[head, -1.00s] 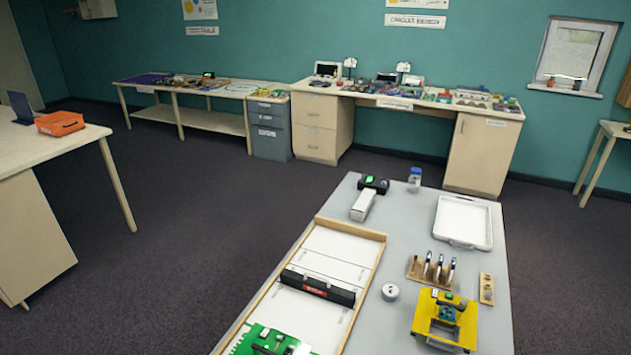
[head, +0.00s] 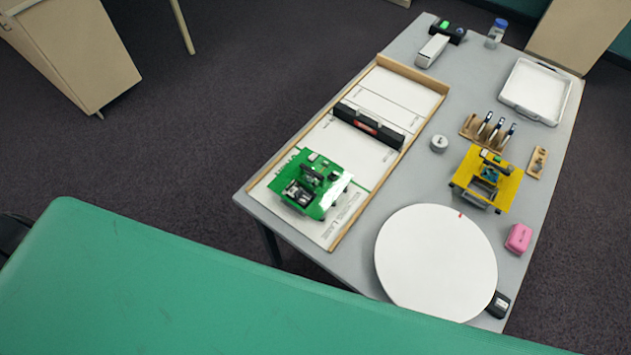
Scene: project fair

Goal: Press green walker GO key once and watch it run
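The green walker (head: 311,183) stands at the near end of a wood-edged white lane (head: 380,98) on the grey table. It is a green board with dark parts on top. I cannot make out which part is its GO key. A black bar (head: 368,126) lies across the lane beyond the walker, with a gap between them. A yellow walker-like device (head: 487,178) stands to the right, outside the lane. Neither of my grippers is in view.
A green surface (head: 180,290) fills the near left. The grey table (head: 410,180) also holds a white round disc (head: 436,262), a pink object (head: 518,238), a white tray (head: 535,91), a tool rack (head: 487,129), a white box (head: 432,50) and a bottle (head: 496,33).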

